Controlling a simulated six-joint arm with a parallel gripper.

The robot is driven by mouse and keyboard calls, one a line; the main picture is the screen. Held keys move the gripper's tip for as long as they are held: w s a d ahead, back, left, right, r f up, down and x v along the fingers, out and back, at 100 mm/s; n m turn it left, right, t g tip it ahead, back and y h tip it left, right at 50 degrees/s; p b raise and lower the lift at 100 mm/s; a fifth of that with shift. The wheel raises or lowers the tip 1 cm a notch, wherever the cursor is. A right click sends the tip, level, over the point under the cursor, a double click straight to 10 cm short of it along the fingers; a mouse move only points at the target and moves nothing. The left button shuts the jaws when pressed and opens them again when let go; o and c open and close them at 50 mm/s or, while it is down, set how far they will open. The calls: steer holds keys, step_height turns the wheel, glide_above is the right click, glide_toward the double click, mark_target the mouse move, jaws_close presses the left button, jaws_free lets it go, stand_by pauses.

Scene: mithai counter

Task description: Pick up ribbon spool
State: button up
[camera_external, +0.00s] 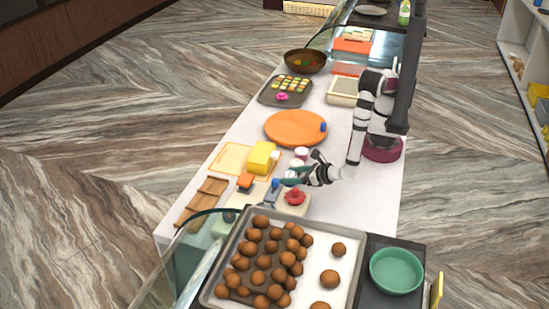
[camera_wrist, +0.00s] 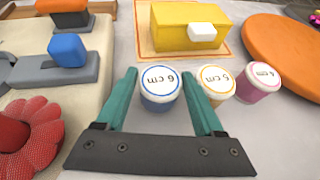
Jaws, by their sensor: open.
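No thing is clearly marked as the ribbon spool. The likeliest are three short round pieces with white labelled tops. The blue-rimmed "6 cm" piece (camera_wrist: 160,84) stands between my open fingers, with a gap visible on each side. The yellow-rimmed "5 cm" piece (camera_wrist: 215,82) stands just right of my right finger, and the pink "4 cm" piece (camera_wrist: 259,82) is further right. My gripper (camera_wrist: 159,74) is open and empty, and its fingers point toward the yellow block. In the external view my gripper (camera_external: 287,181) is low over the counter and partly hides these pieces.
A yellow block (camera_wrist: 185,28) with a white piece lies beyond my fingers. An orange round board (camera_wrist: 285,50) is right. A grey tool with a blue knob (camera_wrist: 68,50) and a red ribbed flower-like thing (camera_wrist: 27,135) are close left. A tray of brown balls (camera_external: 346,218) fills the front.

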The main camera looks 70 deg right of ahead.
steer(key=shift+w+f, duration=0.15)
steer(key=shift+w, duration=0.05)
steer(key=c, duration=1)
